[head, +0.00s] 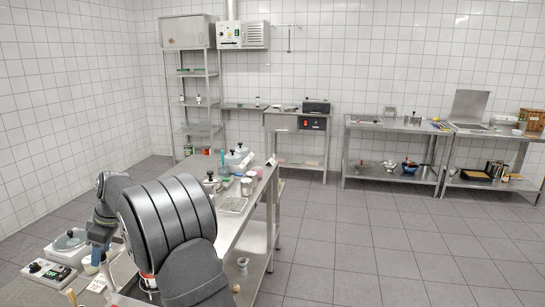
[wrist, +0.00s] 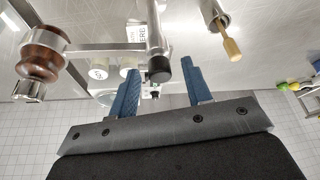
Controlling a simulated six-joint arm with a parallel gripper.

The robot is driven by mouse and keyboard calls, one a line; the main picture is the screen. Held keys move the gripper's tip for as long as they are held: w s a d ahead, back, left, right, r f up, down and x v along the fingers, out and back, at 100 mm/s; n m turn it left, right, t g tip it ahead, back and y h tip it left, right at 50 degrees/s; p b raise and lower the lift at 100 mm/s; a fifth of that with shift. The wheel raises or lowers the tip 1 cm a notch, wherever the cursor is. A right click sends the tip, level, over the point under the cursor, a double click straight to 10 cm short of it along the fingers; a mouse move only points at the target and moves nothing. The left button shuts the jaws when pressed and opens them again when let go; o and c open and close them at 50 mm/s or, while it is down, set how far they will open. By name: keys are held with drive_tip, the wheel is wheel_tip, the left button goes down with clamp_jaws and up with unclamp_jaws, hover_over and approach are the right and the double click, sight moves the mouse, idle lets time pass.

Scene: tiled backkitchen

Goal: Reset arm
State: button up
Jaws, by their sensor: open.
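My arm stands in the foreground of the head view, in front of a long steel worktable (head: 232,232). My gripper (head: 95,258) hangs low at the left in that view, its blue fingers partly hidden by the arm. In the wrist view my gripper (wrist: 160,66) shows two blue fingers spread apart, with nothing held between them. A steel bar with a black end cap (wrist: 160,69) appears beyond the gap; I cannot tell whether it touches a finger.
Near the gripper are a control box (head: 47,272) and a lidded appliance (head: 70,240). The wrist view shows a brown-and-metal object (wrist: 40,62), a wooden-handled tool (wrist: 230,42) and a labelled jar (wrist: 98,70). Open floor (head: 375,265) lies to the right.

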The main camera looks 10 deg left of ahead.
drive_tip(key=shift+s+m+t, duration=0.15)
drive_tip(key=shift+m+t, duration=0.65)
drive_tip(key=shift+m, duration=1.4)
drive_tip(key=o, duration=1.2)
drive_tip(key=s+d+r, duration=0.9)
drive_tip(key=s+r, duration=0.2)
drive_tip(key=r, duration=0.3)
drive_tip(key=x, duration=0.9)
drive_tip(key=shift+a+f+n, duration=0.2)
drive_tip(key=shift+f+n, duration=0.1)
drive_tip(key=shift+s+r, duration=0.1)
